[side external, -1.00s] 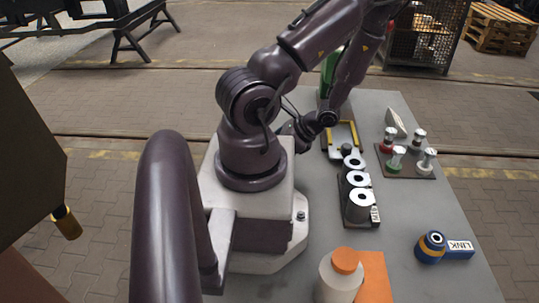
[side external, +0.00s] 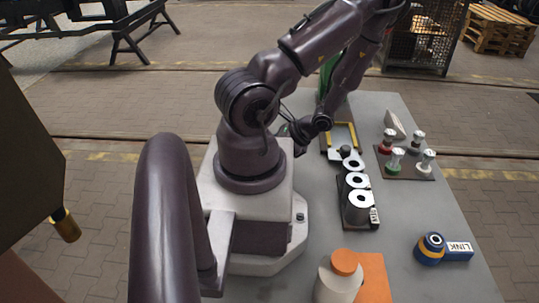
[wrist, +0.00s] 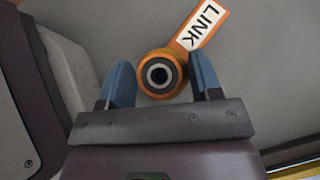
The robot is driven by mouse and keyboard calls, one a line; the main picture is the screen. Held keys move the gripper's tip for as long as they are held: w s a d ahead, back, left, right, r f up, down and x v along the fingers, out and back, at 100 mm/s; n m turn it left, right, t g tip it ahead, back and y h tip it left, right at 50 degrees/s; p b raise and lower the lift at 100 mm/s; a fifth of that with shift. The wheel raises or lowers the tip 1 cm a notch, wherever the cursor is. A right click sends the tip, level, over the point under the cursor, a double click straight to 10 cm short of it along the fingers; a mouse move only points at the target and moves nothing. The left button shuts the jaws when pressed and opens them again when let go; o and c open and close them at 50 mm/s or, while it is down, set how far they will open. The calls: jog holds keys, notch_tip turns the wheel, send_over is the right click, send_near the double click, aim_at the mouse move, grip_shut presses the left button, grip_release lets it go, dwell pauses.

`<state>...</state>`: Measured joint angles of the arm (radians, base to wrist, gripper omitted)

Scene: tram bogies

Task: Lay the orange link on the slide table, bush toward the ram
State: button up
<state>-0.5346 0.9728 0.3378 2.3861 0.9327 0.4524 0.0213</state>
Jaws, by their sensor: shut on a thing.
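The orange link (wrist: 175,58) shows in the wrist view, its round bush (wrist: 160,73) between the two blue fingers and its bar with a LINK label running to the upper right. My gripper (wrist: 162,82) is shut on the bush end. In the side view the link and fingertips are hidden behind my arm and base. I cannot tell for certain which thing is the slide table or the ram; a yellow-edged frame (side external: 356,137) stands near my wrist in the side view.
A black rack (side external: 361,220) holds white rings. A dark plate (side external: 409,174) carries several coloured posts. A blue link (side external: 458,251) lies at the front right. A white bottle with an orange cap (side external: 345,263) stands by an orange sheet (side external: 376,278). The bench's right middle is clear.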

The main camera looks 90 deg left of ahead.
jog(key=shift+r, duration=0.1)
notch_tip(320, 180, up, 10)
jog(key=shift+f, duration=0.1)
dwell(0.5)
